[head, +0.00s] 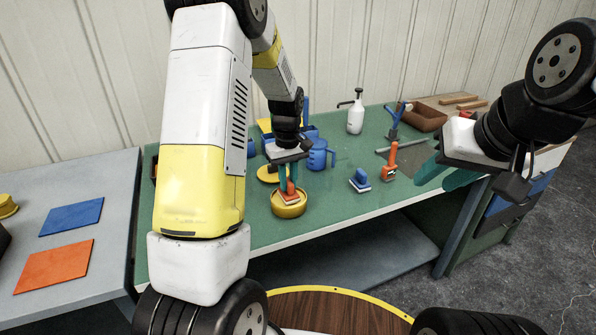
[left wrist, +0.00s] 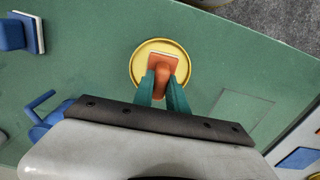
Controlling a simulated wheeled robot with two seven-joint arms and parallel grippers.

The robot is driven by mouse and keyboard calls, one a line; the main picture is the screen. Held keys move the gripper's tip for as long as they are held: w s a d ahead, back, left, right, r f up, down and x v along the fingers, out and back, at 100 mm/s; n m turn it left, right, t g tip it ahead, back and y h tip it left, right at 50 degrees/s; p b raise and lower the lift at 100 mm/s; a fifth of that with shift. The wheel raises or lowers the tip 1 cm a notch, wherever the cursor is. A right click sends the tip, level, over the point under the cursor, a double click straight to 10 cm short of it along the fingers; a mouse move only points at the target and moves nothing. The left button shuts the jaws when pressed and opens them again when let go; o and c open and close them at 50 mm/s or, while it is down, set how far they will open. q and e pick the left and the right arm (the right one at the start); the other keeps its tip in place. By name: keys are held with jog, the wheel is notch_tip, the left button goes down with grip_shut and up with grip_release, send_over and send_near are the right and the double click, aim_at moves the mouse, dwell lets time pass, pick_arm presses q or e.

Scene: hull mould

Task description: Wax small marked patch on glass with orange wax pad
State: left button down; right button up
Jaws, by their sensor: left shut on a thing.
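The orange wax pad (head: 291,197) has an orange handle, and my left gripper (head: 288,178) is shut on it. The left wrist view shows the pad (left wrist: 164,58) between the teal fingertips (left wrist: 163,82). The pad is at the round yellow tin (head: 289,210), within its rim (left wrist: 137,65) as seen from above; whether it touches the bottom I cannot tell. My right gripper (head: 446,174) is empty over the bench's right front, its teal fingers apart. I cannot make out the glass or its marked patch for sure; a faint square outline (left wrist: 242,113) shows on the green top.
A blue pad (head: 360,180) and an orange-handled tool (head: 390,162) stand right of the tin. A blue jug (head: 318,155), white spray bottle (head: 356,114) and brown bin (head: 424,117) are behind. Orange (head: 55,266) and blue (head: 72,217) sheets lie on the left table.

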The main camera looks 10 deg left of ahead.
aim_at(288, 181)
pick_arm(q)
jog(key=shift+f, duration=0.6)
dwell(1.2)
jog(key=shift+r, duration=0.1)
jog(key=shift+r, duration=3.45)
